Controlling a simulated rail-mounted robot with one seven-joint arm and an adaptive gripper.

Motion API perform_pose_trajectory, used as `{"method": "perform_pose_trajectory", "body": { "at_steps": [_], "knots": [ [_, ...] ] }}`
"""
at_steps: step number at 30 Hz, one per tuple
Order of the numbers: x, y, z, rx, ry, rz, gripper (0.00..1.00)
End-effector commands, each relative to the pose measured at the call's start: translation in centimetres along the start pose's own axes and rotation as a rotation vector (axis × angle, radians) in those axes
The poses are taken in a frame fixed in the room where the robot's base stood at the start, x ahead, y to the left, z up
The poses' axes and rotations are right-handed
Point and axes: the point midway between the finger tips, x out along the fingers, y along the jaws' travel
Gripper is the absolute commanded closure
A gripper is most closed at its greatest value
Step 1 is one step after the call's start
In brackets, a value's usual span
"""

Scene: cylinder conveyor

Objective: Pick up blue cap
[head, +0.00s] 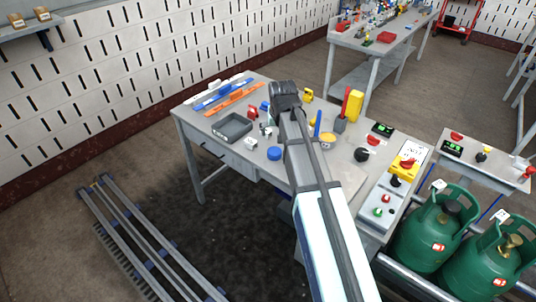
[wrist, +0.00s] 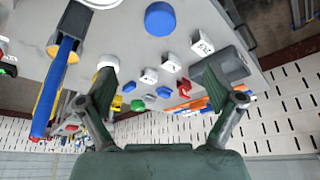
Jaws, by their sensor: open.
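A round blue cap (head: 274,153) lies on the grey workbench (head: 240,172), left of my arm in the head view. In the wrist view the blue cap (wrist: 160,18) is near the top centre, beyond the fingers and apart from them. My gripper (wrist: 172,88) is open, with its two fingers spread left and right and nothing between them held. In the head view my arm reaches over the bench, and the fingers cannot be made out clearly. Smaller blue pieces (wrist: 137,105) show between the fingers in the wrist view.
A grey tray (head: 232,127) lies left of my arm. A blue-handled tool (wrist: 52,88) is at the wrist view's left. Green gas cylinders (head: 432,232) stand at the bench's right.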

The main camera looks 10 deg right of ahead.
Motion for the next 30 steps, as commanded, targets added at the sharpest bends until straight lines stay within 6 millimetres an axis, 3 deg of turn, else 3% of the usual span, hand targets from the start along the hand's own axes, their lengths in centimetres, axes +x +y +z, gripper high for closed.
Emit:
{"method": "perform_pose_trajectory", "body": {
  "at_steps": [21,30],
  "knots": [
    [10.3,0.0,-0.2,0.0,-0.002,0.0,0.08],
    [11.9,0.0,-0.1,0.0,0.0,0.0,0.08]
  ]
}}
